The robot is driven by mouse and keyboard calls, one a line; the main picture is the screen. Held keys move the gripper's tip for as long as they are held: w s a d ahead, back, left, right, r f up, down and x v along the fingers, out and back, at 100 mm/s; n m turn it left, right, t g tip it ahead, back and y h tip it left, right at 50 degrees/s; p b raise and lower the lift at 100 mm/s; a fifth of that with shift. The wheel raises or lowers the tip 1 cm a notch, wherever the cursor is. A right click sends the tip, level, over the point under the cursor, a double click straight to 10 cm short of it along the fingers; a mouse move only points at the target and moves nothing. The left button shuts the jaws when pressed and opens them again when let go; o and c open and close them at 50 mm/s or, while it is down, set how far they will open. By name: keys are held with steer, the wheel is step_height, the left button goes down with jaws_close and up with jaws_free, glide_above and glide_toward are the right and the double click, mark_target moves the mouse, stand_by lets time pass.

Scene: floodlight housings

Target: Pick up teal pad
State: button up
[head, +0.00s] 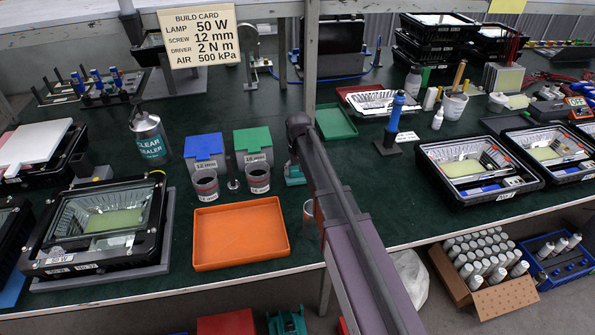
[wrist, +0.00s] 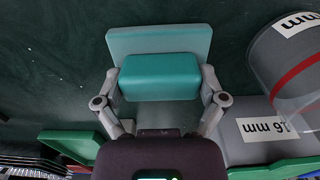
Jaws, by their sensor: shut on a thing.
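The teal pad (wrist: 160,77) is a rounded block in front of a lighter teal plate (wrist: 160,40), in the middle of the wrist view. My gripper (wrist: 160,84) has one finger on each side of the block and is shut on it. In the head view a small part of the teal pad (head: 294,173) shows beside the end of my arm, by the green bin. My fingers are hidden there behind the arm. I cannot tell whether the pad touches the bench.
A clear cup (head: 258,179) marked 16 mm and the green-lidded bin (head: 252,145) stand close on the left. An orange tray (head: 240,234) lies in front, and a green tray (head: 336,122) behind. A blue-handled tool stand (head: 395,125) is to the right.

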steer(key=shift+r+p, duration=4.15)
steer(key=shift+r, duration=0.25)
steer(key=o, duration=0.5)
steer(key=c, duration=0.4)
steer(key=shift+r+p, duration=0.8)
steer(key=shift+s+f, duration=0.1)
steer(key=shift+s, duration=0.05)
